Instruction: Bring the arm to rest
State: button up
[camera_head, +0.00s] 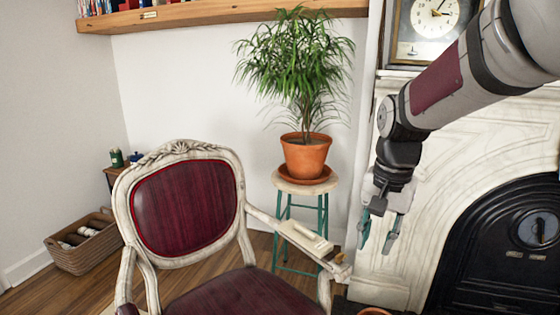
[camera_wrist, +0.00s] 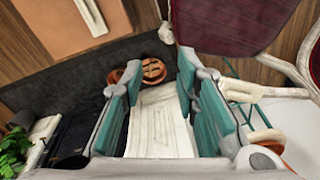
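My gripper (camera_head: 378,238) hangs from my arm, fingers pointing down, in front of the marble fireplace (camera_head: 385,285) and right of the chair's armrest. Its two teal-padded fingers are apart in the head view. In the wrist view my gripper (camera_wrist: 158,72) also shows a wide gap between the pads, with nothing held. A pale marble surface (camera_wrist: 160,125) shows through the gap. My arm reaches in from the upper right.
A chair (camera_head: 187,210) with dark red upholstery stands at left; a pale object (camera_head: 305,237) lies on its armrest. A potted plant (camera_head: 305,155) stands on a stool (camera_head: 300,187) behind. A clock (camera_head: 432,25) sits above the fireplace. Orange round objects (camera_wrist: 153,70) lie beyond my fingertips.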

jog(key=s+r+n, duration=0.2)
jog(key=s+n, duration=0.5)
jog(key=s, duration=2.3)
notch_tip(320, 180, up, 19)
jog(key=t+p, duration=0.3)
jog(key=p, duration=1.4)
jog(key=shift+d+p, duration=0.3)
jog(key=shift+p, duration=0.1)
